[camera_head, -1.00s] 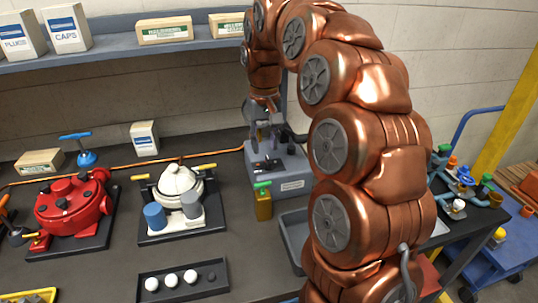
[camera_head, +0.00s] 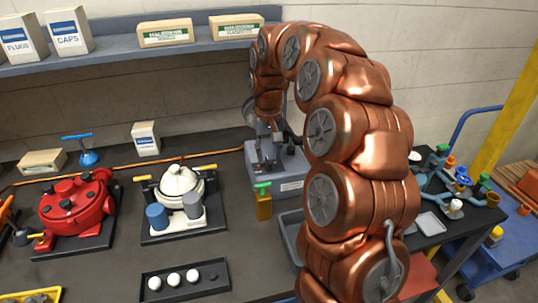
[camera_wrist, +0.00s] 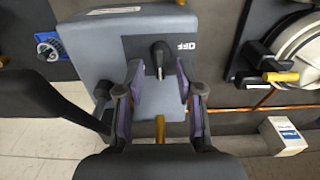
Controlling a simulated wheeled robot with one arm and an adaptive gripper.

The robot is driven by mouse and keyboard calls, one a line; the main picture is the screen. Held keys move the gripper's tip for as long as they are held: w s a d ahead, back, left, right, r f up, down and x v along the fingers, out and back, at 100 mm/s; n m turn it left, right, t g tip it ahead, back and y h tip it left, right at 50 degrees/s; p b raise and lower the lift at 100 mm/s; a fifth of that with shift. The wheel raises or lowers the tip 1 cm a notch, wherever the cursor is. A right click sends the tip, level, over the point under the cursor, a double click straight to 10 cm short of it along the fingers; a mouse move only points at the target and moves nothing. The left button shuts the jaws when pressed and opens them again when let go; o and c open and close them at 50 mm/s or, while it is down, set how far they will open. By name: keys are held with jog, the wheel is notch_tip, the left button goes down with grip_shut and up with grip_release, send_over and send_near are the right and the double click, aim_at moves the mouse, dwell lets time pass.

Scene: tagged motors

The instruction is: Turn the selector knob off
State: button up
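The grey control box (camera_head: 290,186) stands on the bench below my gripper in the head view. In the wrist view the box (camera_wrist: 105,50) fills the upper middle. Its black selector knob (camera_wrist: 160,50) sits on the face, with an upside-down "OFF" label (camera_wrist: 186,46) just to its right. My gripper (camera_wrist: 158,72) is open, with purple-padded fingers on either side of the knob's lower end. I cannot tell whether either finger touches it. In the head view my gripper (camera_head: 271,152) is small and partly hides the box face.
A padlock-like yellow piece with a green top (camera_head: 263,202) stands before the box. A white-topped pump (camera_head: 178,185) and red pump (camera_head: 78,207) are to the left. A grey tray (camera_head: 293,232) lies in front. The shelf (camera_head: 120,45) is above.

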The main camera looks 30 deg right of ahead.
jog(key=shift+f, duration=0.95)
jog(key=shift+c, duration=0.2)
grip_shut()
